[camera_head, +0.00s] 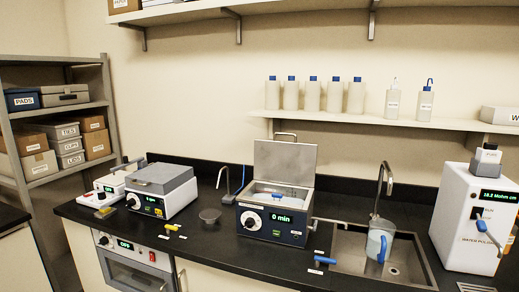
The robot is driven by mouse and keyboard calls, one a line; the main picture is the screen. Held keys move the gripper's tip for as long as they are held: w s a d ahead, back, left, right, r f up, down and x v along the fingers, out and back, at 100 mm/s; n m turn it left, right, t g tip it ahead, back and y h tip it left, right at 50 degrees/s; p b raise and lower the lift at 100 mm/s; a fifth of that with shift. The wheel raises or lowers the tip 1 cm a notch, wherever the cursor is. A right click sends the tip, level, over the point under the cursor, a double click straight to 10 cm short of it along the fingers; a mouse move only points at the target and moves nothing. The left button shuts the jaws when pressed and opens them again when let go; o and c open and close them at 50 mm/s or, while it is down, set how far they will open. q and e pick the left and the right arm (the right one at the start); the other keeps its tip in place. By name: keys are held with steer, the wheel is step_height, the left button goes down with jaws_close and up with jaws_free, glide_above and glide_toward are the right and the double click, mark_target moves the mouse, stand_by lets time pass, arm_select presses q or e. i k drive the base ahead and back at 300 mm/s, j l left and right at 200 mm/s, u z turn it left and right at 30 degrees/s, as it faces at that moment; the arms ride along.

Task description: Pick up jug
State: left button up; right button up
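A pale translucent jug (374,243) with a blue handle (382,249) stands upright in the sink at the right of the counter. It is below the curved metal tap (386,184), and its lower part is close to the sink floor. Neither of my grippers is in view, and nothing is seen holding the jug.
The sink (408,262) is set in the black counter. A water purifier (462,225) stands right of it, and a water bath (265,222) with a raised lid stands left. A blue-handled item (325,260) lies by the sink's front left. Several bottles (312,96) stand on the shelf above.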

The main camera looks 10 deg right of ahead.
mark_target(381, 235)
steer(key=z, duration=1.3)
